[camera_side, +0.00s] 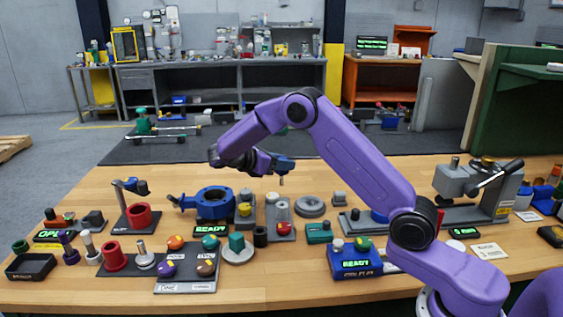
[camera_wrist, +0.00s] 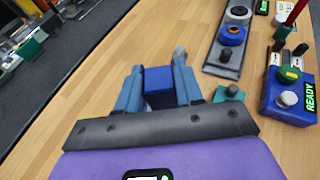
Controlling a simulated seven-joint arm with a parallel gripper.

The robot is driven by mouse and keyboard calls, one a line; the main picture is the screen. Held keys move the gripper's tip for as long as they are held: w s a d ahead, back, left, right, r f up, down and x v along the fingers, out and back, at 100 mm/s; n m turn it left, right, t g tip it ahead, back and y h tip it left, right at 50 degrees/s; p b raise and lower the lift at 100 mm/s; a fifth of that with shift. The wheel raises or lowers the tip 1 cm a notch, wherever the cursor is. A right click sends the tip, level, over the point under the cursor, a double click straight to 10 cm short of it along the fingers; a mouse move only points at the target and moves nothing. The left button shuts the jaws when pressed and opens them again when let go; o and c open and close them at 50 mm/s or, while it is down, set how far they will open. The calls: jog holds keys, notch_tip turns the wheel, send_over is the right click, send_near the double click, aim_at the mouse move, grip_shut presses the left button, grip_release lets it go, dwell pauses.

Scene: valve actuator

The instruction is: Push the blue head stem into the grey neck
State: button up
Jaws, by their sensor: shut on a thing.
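My gripper (camera_side: 262,163) is shut on the blue head (camera_side: 285,164) and holds it in the air above the table. A thin grey stem (camera_side: 282,181) points down from the blue head, with open space below its tip. In the wrist view my gripper (camera_wrist: 157,78) has a finger on each side of the blue head (camera_wrist: 158,88); the stem is hidden there. A small grey block (camera_side: 338,198) stands on the table right of and below the stem. I cannot tell for certain which grey part is the neck.
A blue valve body (camera_side: 208,203) lies left of my gripper, and a round grey disc (camera_side: 310,206) lies below it. A teal block (camera_side: 318,233), a blue READY box (camera_side: 355,262) and a dial panel (camera_side: 187,270) stand nearer. A vise (camera_side: 475,185) stands right.

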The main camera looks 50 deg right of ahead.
aim_at(282, 179)
jog(key=shift+f, duration=2.75)
jog(key=shift+f, duration=2.55)
jog(key=o, duration=1.2)
jog(key=v, duration=1.7)
jog(key=shift+a, duration=0.15)
jog(key=shift+r, duration=0.15)
